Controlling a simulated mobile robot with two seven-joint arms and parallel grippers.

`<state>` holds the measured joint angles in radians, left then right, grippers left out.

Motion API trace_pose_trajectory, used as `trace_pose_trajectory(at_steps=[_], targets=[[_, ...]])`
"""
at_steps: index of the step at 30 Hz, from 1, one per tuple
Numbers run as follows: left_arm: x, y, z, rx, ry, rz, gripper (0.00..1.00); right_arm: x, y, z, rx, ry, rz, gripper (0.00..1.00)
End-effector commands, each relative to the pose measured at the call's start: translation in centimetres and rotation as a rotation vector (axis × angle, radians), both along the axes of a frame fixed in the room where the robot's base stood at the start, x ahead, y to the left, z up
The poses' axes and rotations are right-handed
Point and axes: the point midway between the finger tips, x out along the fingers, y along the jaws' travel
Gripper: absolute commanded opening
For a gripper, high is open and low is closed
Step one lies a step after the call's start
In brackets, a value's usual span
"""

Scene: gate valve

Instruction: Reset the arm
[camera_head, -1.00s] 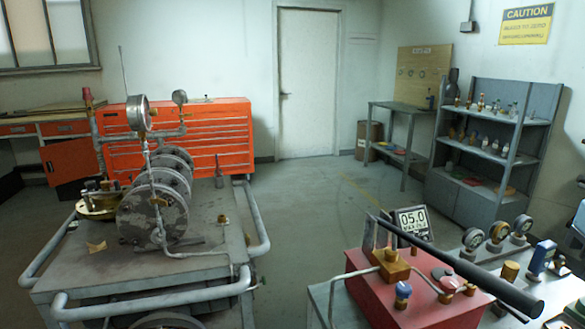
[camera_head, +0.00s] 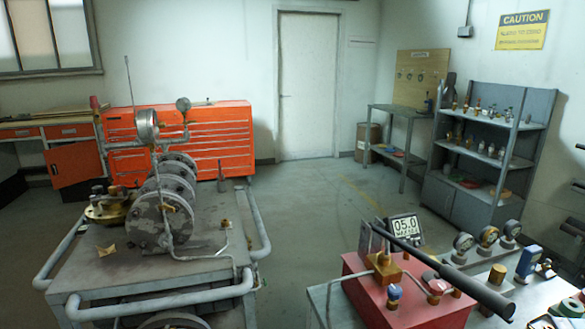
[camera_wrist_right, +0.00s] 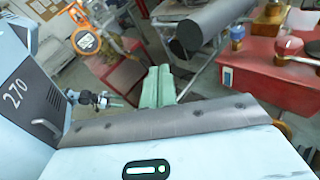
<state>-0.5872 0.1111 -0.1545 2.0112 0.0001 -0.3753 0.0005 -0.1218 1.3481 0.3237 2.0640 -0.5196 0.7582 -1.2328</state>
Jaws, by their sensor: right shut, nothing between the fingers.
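No arm shows in the head view, so my left gripper is out of sight. In the right wrist view, the pale green fingers of my right gripper (camera_wrist_right: 158,86) are together with nothing between them. They are in the air, left of the red box (camera_wrist_right: 265,80) and below a thick dark bar (camera_wrist_right: 208,24). In the head view, a long dark bar (camera_head: 450,270) lies slantwise over the red box (camera_head: 400,300), which carries brass and pipe fittings. The valve assembly with round flanges (camera_head: 160,222) stands on a metal cart (camera_head: 205,262) at the left.
A bench with several gauges (camera_head: 488,238) is at the right. An orange-ringed gauge (camera_wrist_right: 87,40) shows in the wrist view. An orange tool cabinet (camera_head: 205,140), a door (camera_head: 308,85) and a shelf unit (camera_head: 490,150) stand behind. Open floor (camera_head: 320,205) lies between cart and bench.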

Motion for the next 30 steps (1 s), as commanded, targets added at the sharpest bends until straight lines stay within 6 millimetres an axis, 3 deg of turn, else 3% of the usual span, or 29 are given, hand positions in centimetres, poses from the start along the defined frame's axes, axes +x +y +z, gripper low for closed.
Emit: trace_pose_trajectory(at_steps=[8, 15, 20, 24, 27, 28, 30], targets=[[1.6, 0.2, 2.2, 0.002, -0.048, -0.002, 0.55, -0.7, -3.1, -8.3, 0.617, 0.552, -0.521, 0.0], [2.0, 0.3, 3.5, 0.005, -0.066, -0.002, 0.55, -5.0, -3.5, -18.1, 1.17, 1.05, -0.921, 0.0], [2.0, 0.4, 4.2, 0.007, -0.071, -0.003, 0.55, -10.0, -1.1, -24.8, 1.55, 1.38, -1.168, 0.0], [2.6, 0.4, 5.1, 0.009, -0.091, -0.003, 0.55, -15.1, 3.0, -29.6, 1.875, 1.653, -1.364, 0.0], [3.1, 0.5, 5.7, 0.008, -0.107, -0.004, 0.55, -18.2, 6.2, -31.8, 2.067, 1.807, -1.476, 0.0], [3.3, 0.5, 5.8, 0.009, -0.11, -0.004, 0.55, -19.0, 7.1, -32.3, -2.056, -1.796, 1.462, 0.0], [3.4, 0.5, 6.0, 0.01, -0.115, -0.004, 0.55, -20.4, 8.8, -33.1, -1.978, -1.723, 1.398, 0.0]])
